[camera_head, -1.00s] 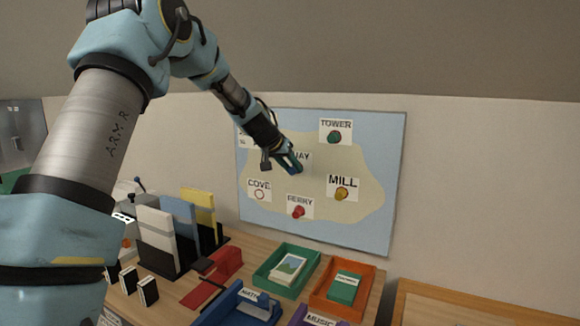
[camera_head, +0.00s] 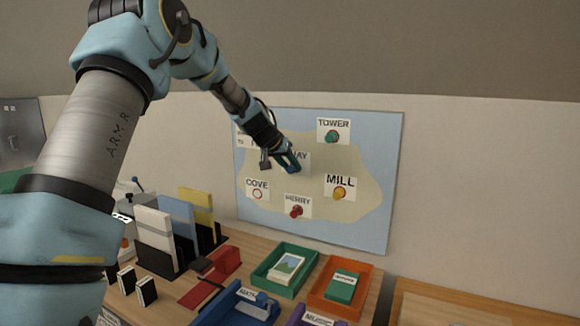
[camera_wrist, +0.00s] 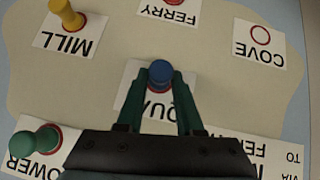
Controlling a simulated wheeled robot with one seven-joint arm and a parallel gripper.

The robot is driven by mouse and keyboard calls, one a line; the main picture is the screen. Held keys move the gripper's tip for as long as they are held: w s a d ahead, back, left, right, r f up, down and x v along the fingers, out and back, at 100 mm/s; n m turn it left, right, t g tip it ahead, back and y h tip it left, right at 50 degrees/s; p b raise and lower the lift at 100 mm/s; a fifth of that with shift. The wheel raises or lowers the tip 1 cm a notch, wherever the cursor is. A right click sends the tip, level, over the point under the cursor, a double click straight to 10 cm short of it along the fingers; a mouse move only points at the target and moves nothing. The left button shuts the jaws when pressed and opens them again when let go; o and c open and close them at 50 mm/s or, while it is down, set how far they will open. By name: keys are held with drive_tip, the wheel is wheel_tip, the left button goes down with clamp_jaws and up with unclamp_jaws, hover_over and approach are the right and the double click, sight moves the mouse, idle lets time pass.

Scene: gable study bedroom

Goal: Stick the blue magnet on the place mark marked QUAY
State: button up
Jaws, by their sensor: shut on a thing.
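The blue magnet (camera_wrist: 160,73) is between the fingertips of my gripper (camera_wrist: 158,90) in the wrist view. My gripper is shut on it, right in front of the QUAY card (camera_wrist: 158,112). The magnet covers the card's place mark, with only a little red of the ring showing below it. I cannot tell whether the magnet touches the board. In the head view my gripper (camera_head: 290,163) is at the map board (camera_head: 325,235) and covers part of the QUAY card (camera_head: 302,157).
The TOWER card has a green magnet (camera_head: 331,137), MILL a yellow one (camera_head: 339,193) and FERRY a red one (camera_head: 296,211). The COVE ring (camera_head: 257,194) is bare. Below, the desk holds a green tray (camera_head: 268,278), an orange tray (camera_head: 324,300) and upright books (camera_head: 155,238).

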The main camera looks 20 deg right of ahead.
drive_tip(key=o, duration=1.1)
drive_tip(key=shift+c, duration=0.2)
drive_tip(key=s+a+b, duration=0.4)
drive_tip(key=a+b, duration=0.1)
drive_tip(key=b, duration=0.2)
drive_tip(key=shift+s+a, duration=0.2)
drive_tip(key=shift+a, duration=0.05)
idle(0.4)
